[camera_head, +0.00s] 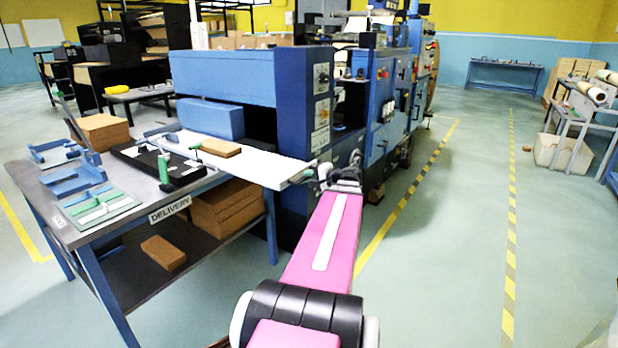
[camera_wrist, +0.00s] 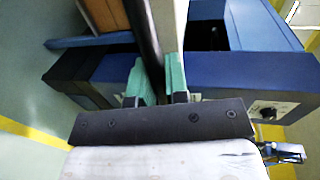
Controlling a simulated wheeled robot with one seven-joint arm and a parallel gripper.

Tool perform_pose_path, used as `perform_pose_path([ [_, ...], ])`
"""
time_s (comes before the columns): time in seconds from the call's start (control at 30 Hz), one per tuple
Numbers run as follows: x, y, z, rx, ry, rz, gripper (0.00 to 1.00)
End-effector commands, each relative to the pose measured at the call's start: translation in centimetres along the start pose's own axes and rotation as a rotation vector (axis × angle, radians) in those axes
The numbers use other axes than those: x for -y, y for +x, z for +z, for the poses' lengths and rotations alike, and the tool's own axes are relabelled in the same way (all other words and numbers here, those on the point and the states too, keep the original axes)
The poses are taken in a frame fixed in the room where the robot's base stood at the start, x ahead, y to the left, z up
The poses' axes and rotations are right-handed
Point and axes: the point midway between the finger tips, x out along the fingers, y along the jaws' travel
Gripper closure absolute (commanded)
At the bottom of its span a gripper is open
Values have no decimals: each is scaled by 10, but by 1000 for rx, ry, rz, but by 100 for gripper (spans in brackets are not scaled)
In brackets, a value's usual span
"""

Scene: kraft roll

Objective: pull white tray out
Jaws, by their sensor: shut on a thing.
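The white tray (camera_head: 262,174) sticks out from the opening of the blue press (camera_head: 225,80), its left end above the delivery table. A brown block (camera_head: 221,148) lies on it. My gripper (camera_head: 318,177) is at the tray's right-hand end, beside the press's front corner. In the wrist view my gripper (camera_wrist: 158,75) has its two green fingers on either side of the tray's edge, shut on it. The white tray (camera_wrist: 172,22) runs up and away from the fingers there. The part of the tray inside the press is hidden.
The delivery table (camera_head: 147,212) stands left, holding a black tray (camera_head: 140,160), blue brackets and a brown stack (camera_head: 104,131). Brown stacks sit on its lower shelf. The floor (camera_head: 455,230) to the right is clear, with yellow lines.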

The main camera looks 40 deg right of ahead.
Motion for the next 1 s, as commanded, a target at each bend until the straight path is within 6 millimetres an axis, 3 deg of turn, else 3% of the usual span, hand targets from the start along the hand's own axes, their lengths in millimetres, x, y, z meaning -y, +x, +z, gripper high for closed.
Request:
perform_pose_path([
  [0.03,0,0,0,0,0,2,100],
  [0.1,0,0,0,0,0,2,69],
  [0.13,0,0,0,0,0,1,61],
  [0.57,0,-9,0,-2,0,0,61],
  [1.0,0,-81,0,-3,0,1,61],
])
